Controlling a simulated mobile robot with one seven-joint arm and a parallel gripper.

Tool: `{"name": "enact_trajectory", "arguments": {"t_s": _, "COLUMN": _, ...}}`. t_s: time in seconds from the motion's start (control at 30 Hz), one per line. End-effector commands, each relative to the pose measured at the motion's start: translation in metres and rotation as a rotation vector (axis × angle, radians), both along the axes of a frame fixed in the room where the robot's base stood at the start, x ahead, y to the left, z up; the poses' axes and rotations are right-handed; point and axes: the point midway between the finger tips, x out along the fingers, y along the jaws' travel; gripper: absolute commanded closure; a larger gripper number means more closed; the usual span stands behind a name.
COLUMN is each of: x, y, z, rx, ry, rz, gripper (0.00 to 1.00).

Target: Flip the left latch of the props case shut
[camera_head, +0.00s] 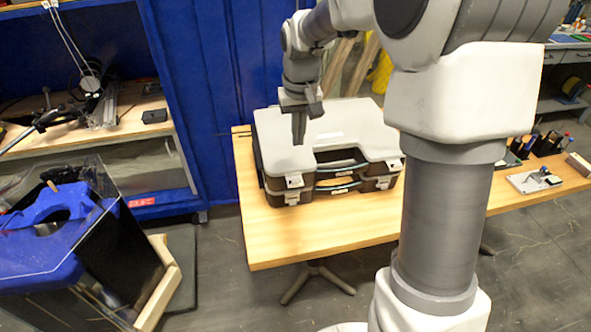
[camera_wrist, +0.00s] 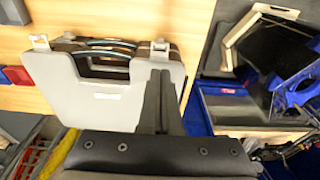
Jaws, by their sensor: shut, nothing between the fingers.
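The props case (camera_head: 345,122) lies flat on the wooden table, with a light grey lid and a dark handle at its front. It seems stacked on a similar case. Its left latch (camera_head: 293,181) is a pale tab at the front left corner; whether it is up or down is hard to tell. In the wrist view the case (camera_wrist: 110,103) appears turned around, with this latch (camera_wrist: 159,47) just beyond my fingertips. My gripper (camera_head: 299,138) is shut and empty, pointing down over the left part of the lid, apart from the latch.
The right latch (camera_head: 394,164) is at the other front corner. The table (camera_head: 290,242) is clear in front of the case. A blue tank-like unit (camera_head: 60,235) stands on the left, and small tools (camera_head: 535,181) lie on the right.

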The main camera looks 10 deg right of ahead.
Motion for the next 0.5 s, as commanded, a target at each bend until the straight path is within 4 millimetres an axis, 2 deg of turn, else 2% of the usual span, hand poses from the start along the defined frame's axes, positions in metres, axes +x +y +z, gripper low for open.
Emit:
{"name": "enact_trajectory", "arguments": {"t_s": 0.17, "x": 0.001, "y": 0.000, "z": -0.014, "rx": 0.000, "ry": 0.003, "rz": 0.000, "gripper": 1.00}}
{"name": "enact_trajectory", "arguments": {"t_s": 0.5, "x": 0.010, "y": 0.000, "z": -0.083, "rx": 0.001, "ry": 0.005, "rz": 0.001, "gripper": 1.00}}
